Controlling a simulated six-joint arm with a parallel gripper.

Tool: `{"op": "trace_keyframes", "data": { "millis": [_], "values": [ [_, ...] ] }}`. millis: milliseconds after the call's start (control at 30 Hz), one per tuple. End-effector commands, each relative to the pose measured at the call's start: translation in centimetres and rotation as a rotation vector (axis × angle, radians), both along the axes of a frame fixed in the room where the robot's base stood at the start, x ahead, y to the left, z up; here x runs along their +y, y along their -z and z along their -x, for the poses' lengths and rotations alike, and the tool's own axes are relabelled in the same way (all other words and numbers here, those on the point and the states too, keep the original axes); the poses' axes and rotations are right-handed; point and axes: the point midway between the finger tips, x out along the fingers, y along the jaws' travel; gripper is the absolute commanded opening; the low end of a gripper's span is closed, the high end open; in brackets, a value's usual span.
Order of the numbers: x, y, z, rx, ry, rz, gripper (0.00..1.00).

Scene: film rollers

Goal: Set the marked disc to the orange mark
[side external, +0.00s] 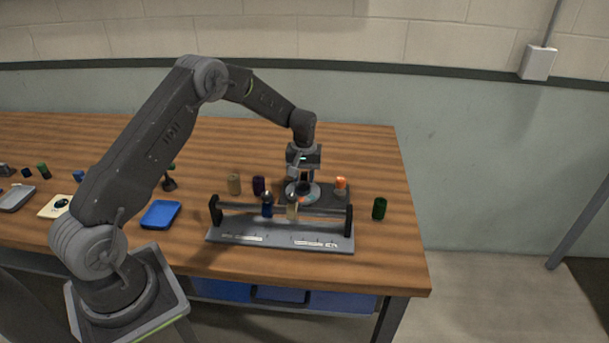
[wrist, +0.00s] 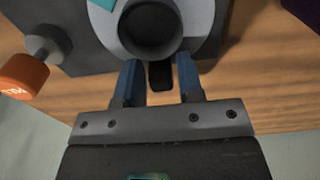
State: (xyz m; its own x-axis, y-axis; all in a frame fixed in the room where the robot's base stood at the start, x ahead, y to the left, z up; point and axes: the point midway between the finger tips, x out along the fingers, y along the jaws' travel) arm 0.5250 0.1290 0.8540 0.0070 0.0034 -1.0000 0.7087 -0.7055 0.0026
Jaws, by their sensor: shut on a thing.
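The marked disc (wrist: 205,12) is a pale grey ring around a dark round hub (wrist: 150,25), with a teal patch (wrist: 103,3) on its face at the top of the wrist view. A short black tab (wrist: 160,76) sticks out from its near edge. My gripper (wrist: 160,70) is shut on the disc at this tab, one blue finger on each side; the exact contact is hard to see. In the side view my gripper (side external: 302,178) points down over the disc (side external: 303,193), hiding much of it. An orange knob (wrist: 22,76) on a grey stem also shows in the side view (side external: 340,183).
A green cylinder (side external: 379,208) is to the right.

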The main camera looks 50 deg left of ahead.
Motion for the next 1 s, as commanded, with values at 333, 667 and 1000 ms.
{"op": "trace_keyframes", "data": {
  "millis": [333,667,1000],
  "values": [
    [-0.4,0.3,0.4,0.019,0.004,0.008,0.49],
    [-0.2,-0.8,0.2,0.008,0.003,0.004,0.49],
    [-0.2,-7.9,0.1,0.008,0.003,0.004,0.49]
  ]
}}
